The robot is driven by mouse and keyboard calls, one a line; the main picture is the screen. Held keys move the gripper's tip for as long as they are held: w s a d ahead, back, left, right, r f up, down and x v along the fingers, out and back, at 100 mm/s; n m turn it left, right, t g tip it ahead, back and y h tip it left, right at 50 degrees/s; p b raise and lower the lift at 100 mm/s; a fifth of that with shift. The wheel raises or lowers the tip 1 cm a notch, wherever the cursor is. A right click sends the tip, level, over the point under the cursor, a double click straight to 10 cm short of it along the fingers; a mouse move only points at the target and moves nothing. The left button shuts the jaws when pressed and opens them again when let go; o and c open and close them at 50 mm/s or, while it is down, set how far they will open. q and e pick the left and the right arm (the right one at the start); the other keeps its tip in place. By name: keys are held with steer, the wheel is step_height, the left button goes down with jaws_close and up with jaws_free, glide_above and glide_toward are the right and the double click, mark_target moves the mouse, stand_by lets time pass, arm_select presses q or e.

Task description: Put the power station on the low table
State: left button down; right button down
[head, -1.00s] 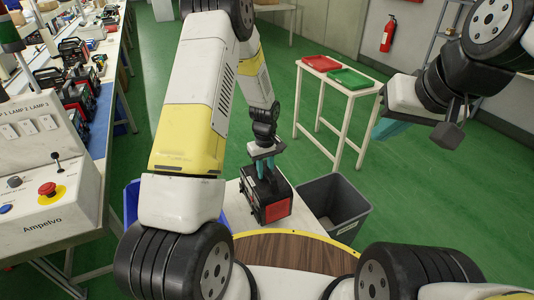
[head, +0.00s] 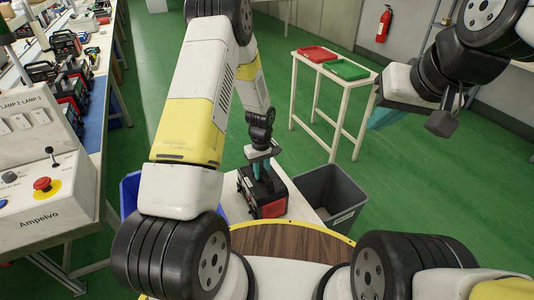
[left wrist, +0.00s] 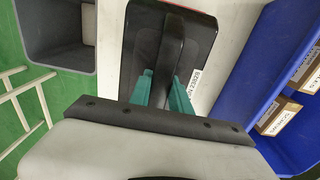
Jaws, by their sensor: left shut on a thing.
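The power station (head: 268,204) is a black box with red panels and a top handle. In the head view it stands upright at the white low table (head: 301,209) and appears to rest on its top. My left gripper (head: 260,172) reaches down from above and is shut on the handle. In the left wrist view, the teal fingers (left wrist: 163,90) are on either side of the dark handle of the power station (left wrist: 142,48). The underside of the power station is hidden. My right gripper (head: 386,117) hangs at the right, away from the power station; its finger gap does not show.
A grey bin (head: 333,196) stands close right of the low table, a blue bin (head: 131,192) close left. A white stand (head: 333,87) holds red and green trays behind. A long workbench (head: 99,130) with several devices lines the left. Green floor (head: 200,25) lies open behind.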

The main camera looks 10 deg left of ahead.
arm_select(q)
steer(key=c, duration=1.2)
jaws_free()
step_height(320, 180, up, 22)
steer(key=s+m+t, duration=0.1)
steer(key=s, duration=0.1)
steer(key=s+a+r+m+t+h, duration=0.2)
steer(key=s+r+m+t, duration=0.3)
steer(key=s+r, duration=1.4)
steer(key=s+m, duration=0.1)
steer(key=s, duration=0.2)
steer(key=shift+s+a, duration=0.15)
steer(key=shift+a, duration=0.2)
